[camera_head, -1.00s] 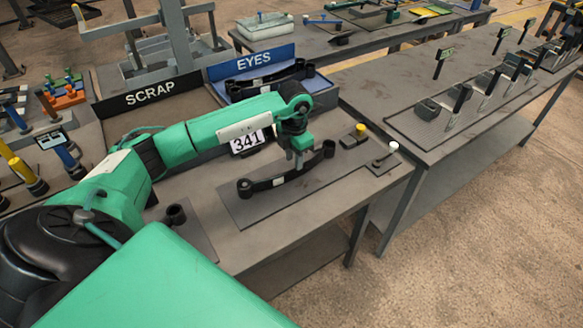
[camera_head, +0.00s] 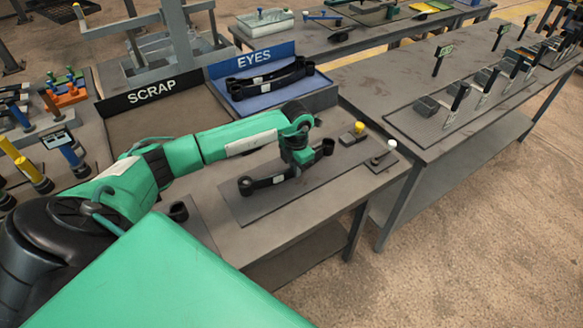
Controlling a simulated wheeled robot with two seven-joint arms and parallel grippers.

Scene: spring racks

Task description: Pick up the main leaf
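A black, curved leaf spring with an eye at each end (camera_head: 262,184) lies on a dark mat on the near bench, a pale label on its side. I take it to be the main leaf. My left gripper (camera_head: 297,167) is down at the leaf, right of its middle. Its wrist and hand hide part of the leaf, and its fingers are too small and covered to tell whether they are open or shut on it. My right gripper is out of view.
A similar black leaf (camera_head: 272,80) lies in the blue EYES tray (camera_head: 300,94) behind. The SCRAP tray (camera_head: 196,122) looks empty. A yellow-topped block (camera_head: 353,134) and white-knobbed post (camera_head: 386,153) stand right of the leaf.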

